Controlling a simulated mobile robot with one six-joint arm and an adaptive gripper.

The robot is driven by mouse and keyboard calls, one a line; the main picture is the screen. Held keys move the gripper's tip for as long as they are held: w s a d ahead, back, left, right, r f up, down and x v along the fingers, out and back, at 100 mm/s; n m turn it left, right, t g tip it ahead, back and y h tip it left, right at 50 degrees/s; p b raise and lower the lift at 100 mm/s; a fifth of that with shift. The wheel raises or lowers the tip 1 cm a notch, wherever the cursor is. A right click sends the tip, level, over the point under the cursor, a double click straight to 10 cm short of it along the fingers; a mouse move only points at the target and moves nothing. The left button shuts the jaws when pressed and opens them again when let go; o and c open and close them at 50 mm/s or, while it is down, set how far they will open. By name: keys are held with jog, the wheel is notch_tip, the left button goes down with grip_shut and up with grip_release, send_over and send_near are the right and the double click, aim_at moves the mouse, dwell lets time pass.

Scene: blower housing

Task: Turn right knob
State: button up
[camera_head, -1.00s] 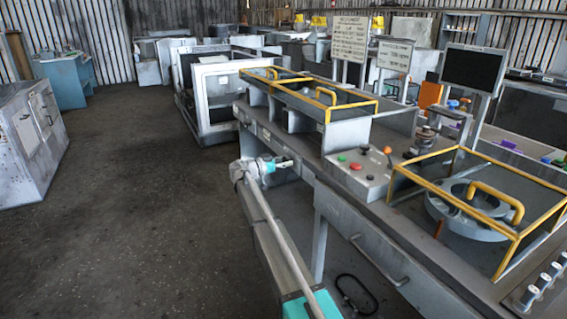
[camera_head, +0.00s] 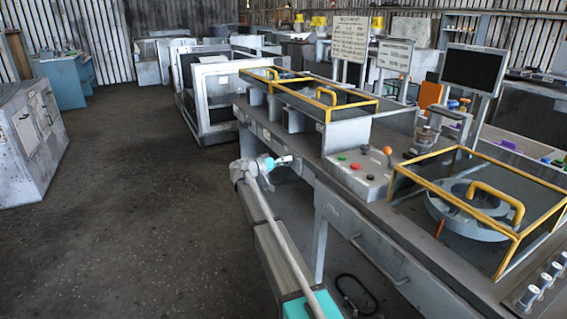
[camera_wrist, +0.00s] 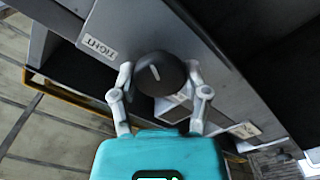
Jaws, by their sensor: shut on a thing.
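The right knob (camera_wrist: 165,76) is a round black knob with a short white mark on its face, fixed to the grey front panel of the bench. In the wrist view the mark points up and slightly left. A white label (camera_wrist: 100,48) beside it appears upside down and seems to read RIGHT. My gripper (camera_wrist: 160,80) is shut on the knob, with one finger on each side. In the head view my gripper (camera_head: 284,160) reaches the front of the bench, and the knob is too small or hidden to make out there.
The grey bench (camera_head: 345,215) runs along the right. On it are a button box (camera_head: 358,172) and a yellow-railed frame (camera_head: 470,205) around a round metal housing (camera_head: 450,217). A black cable (camera_head: 355,293) lies on the floor below. The floor (camera_head: 130,220) to the left is clear.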

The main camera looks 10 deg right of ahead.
jog(key=n, duration=0.7)
jog(key=shift+d, duration=0.2)
jog(key=n, duration=0.6)
jog(key=shift+s, duration=0.1)
jog(key=shift+n, duration=0.4)
jog(key=o, duration=1.1)
jog(key=shift+o, duration=0.2)
jog(key=shift+a, duration=0.1)
jog(key=shift+a, duration=0.2)
jog(key=v, duration=1.1)
jog(key=shift+a, duration=0.25)
